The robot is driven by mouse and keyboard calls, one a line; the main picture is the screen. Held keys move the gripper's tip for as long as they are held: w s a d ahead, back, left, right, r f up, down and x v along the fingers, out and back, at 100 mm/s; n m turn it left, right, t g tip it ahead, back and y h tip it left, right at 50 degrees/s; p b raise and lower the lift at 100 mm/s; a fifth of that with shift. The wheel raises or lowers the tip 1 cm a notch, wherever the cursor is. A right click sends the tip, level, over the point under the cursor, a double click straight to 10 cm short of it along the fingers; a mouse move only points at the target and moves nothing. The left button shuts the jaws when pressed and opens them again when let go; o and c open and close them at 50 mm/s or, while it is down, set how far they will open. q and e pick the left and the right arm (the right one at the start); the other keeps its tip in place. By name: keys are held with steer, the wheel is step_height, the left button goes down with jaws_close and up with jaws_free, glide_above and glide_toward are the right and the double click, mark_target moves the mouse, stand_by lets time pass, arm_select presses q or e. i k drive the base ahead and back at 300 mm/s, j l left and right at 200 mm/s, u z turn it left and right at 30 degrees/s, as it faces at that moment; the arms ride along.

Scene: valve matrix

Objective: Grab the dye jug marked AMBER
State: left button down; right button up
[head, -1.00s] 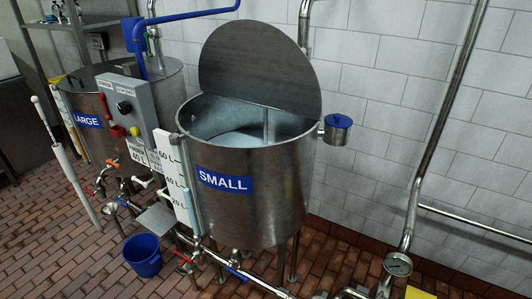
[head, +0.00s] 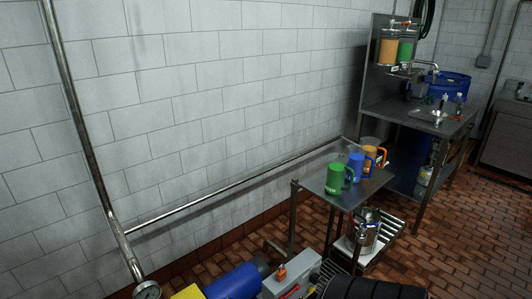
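Several jugs stand on a small metal side table (head: 322,186) at right of centre in the head view. A green jug (head: 336,179) is nearest, with a blue jug (head: 356,167) behind it. An orange-handled jug (head: 376,155) stands farthest back, partly hidden by the blue one. Its orange colour fits amber, but its marking is too small to read. A pale rim shows by the blue and orange jugs. Neither of my grippers is in view.
A steel pot (head: 366,232) sits on the table's lower shelf. Behind stands a sink bench (head: 428,118) with orange (head: 388,50) and green (head: 406,48) containers above it. A blue motor (head: 234,283) and grey control box (head: 291,277) lie in front. Brick floor is open at right.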

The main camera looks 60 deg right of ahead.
mark_target(372, 144)
steer(key=z, duration=0.9)
steer(key=k+z, duration=0.1)
steer(key=z, duration=1.2)
steer(key=k+z, duration=0.1)
steer(key=z, duration=0.35)
steer(key=i+l+z, duration=0.6)
steer(key=i, duration=0.35)
